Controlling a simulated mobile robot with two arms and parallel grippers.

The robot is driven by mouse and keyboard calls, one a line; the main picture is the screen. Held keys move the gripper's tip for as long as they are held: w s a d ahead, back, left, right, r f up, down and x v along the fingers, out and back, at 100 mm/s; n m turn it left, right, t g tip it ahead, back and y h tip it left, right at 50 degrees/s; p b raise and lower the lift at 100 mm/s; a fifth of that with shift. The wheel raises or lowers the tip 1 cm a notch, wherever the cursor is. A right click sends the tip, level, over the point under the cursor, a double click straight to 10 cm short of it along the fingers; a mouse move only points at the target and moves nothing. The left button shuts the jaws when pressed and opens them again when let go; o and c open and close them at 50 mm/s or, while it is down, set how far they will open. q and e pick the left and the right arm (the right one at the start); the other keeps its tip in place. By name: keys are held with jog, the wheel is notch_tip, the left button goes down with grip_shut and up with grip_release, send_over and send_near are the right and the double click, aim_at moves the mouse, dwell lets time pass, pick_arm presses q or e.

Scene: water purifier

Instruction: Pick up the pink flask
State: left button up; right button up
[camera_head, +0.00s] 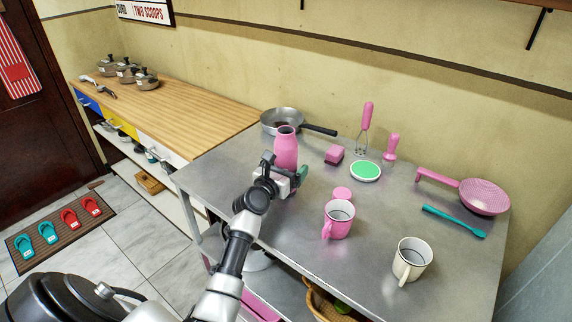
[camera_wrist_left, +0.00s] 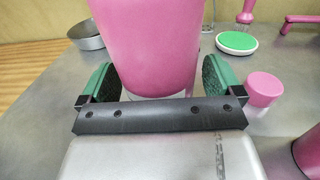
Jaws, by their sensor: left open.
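The pink flask (camera_head: 286,150) stands upright on the metal table, with its top open and no lid on it. In the left wrist view the flask (camera_wrist_left: 148,45) fills the upper middle, its pale base showing just beyond the gripper's black bar. My left gripper (camera_head: 284,172) is open at the flask's lower body. My right gripper is not in view.
A pink mug (camera_head: 338,220), a small pink lid (camera_head: 342,193) and a white mug (camera_head: 412,260) stand to the right. A pan (camera_head: 283,121) is behind the flask. A green-topped dish (camera_head: 365,171) and pink block (camera_head: 334,154) are nearby. The table's front middle is clear.

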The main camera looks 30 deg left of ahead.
pick_arm(q)
jog(key=shift+c, duration=0.3)
jog(key=c, duration=1.2)
jog(key=shift+r, duration=0.1)
jog(key=shift+c, duration=0.2)
jog(key=shift+r, duration=0.1)
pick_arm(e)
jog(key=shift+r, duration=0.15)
